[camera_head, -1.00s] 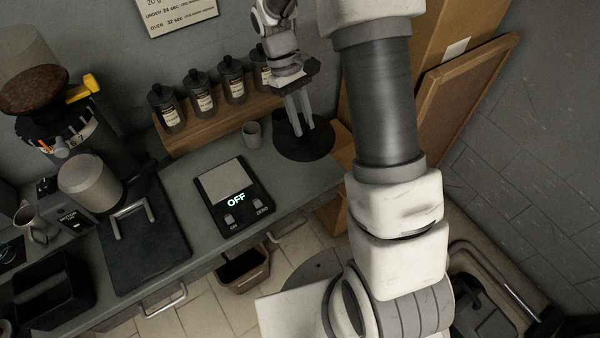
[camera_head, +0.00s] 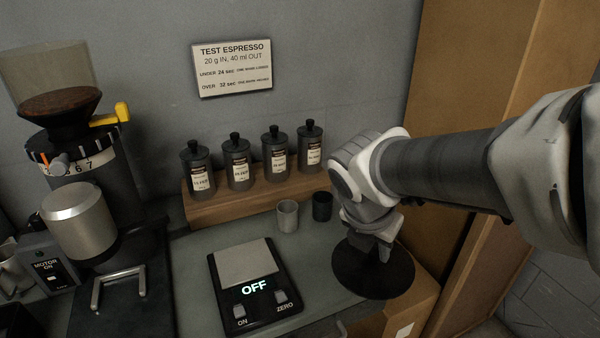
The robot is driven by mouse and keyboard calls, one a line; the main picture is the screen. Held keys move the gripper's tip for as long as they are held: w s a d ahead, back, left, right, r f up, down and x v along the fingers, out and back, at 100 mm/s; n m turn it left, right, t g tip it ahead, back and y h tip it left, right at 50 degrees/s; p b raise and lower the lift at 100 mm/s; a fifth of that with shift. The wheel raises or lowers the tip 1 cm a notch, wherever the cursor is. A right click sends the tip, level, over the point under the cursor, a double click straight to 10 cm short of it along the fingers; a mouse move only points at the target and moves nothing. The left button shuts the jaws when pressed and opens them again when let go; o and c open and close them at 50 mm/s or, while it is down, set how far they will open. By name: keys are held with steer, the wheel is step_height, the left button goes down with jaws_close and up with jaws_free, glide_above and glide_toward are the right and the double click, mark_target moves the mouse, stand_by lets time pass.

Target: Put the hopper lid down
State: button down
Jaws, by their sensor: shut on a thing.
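The hopper lid (camera_head: 362,282) is a round, dark, flat disc at the right end of the counter, lying roughly level. My gripper (camera_head: 383,257) points down over its middle and is shut on it. The fingertips are small and dark here, so the exact grip is hard to make out. I cannot tell whether the lid's underside touches the counter or hangs just above it. The grinder's open hopper (camera_head: 58,103), with brown beans in it, stands at the far left.
A scale (camera_head: 253,290) reading OFF sits left of the lid on the counter (camera_head: 190,262). A grey cup (camera_head: 288,216) and a dark cup (camera_head: 322,206) stand behind. Several labelled canisters (camera_head: 236,163) line a wooden shelf (camera_head: 235,200). A cardboard box (camera_head: 400,315) is at the right.

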steer(key=shift+s+f+n+b, duration=0.25)
steer(key=shift+f+n+b, duration=0.05)
steer(key=shift+f+n, duration=0.2)
steer(key=shift+w+f, duration=0.15)
steer(key=shift+w, duration=0.05)
steer(key=w+a+f+b, duration=0.1)
steer(key=w+f, duration=0.1)
steer(key=w, duration=0.1)
steer(key=w+a+f+b, duration=0.1)
steer(key=w+f, duration=0.1)
steer(key=w, duration=0.2)
steer(key=w+a+f+b, duration=0.1)
steer(key=w+f+b, duration=0.1)
steer(key=w, duration=0.1)
steer(key=shift+w+f, duration=0.3)
steer(key=shift+w, duration=0.05)
steer(key=shift+f+b, duration=1.15)
steer(key=shift+f, duration=0.8)
steer(key=shift+f, duration=0.2)
steer(key=c, duration=0.7)
jaws_free()
steer(key=shift+o, duration=0.2)
